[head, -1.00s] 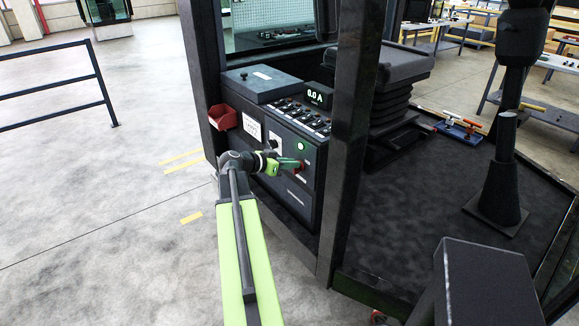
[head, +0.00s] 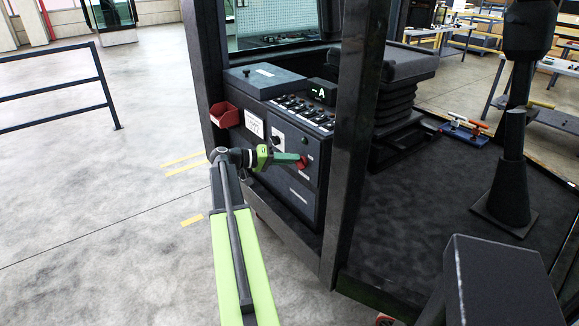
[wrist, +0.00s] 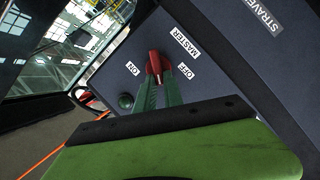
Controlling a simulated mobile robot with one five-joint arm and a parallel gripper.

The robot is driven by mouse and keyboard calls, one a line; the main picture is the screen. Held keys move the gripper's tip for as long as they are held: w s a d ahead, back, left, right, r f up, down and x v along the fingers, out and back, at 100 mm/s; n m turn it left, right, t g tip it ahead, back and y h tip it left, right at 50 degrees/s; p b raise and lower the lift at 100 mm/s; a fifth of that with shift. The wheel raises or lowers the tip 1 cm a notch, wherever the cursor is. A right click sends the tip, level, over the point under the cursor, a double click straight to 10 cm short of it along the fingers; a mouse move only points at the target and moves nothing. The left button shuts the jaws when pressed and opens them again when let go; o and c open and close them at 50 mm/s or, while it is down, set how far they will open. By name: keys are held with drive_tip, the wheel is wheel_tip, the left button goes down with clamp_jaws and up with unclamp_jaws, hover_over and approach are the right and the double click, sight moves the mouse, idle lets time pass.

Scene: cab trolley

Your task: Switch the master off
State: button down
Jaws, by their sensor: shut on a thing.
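The master switch is a red knob (wrist: 154,62) on the dark panel, with a MASTER label (wrist: 186,43) beside it. In the wrist view the ON mark (wrist: 132,68) is to its left and the OFF mark (wrist: 186,71) to its right. My gripper (wrist: 158,84) is shut on the knob, one green finger on each side. In the head view my gripper (head: 298,159) reaches the red knob (head: 304,162) from the left. The fingers hide part of the knob. The dome lamp (wrist: 125,101) near it looks dark.
The display (head: 320,91) above the panel reads "-A". A row of small switches (head: 305,112) runs along the panel's top. A red bin (head: 225,115) hangs at its left. The dark cab post (head: 352,140) stands just right of the panel. Open floor lies left.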

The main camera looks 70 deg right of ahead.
drive_tip(key=shift+w+d+f+n+g+h+b, duration=0.1)
drive_tip(key=shift+f+n+g+h+b, duration=0.2)
drive_tip(key=shift+n+g+b, duration=0.7)
drive_tip(key=shift+w+d+f+n+g+h+b, duration=0.1)
drive_tip(key=shift+f+n+g+b, duration=0.25)
drive_tip(key=shift+n+b, duration=1.2)
drive_tip(key=shift+n, duration=0.25)
drive_tip(key=c, duration=1.5)
unclamp_jaws()
drive_tip(key=shift+o, duration=0.2)
drive_tip(key=v, duration=1.7)
drive_tip(key=shift+w+a, duration=0.15)
drive_tip(key=shift+w, duration=0.05)
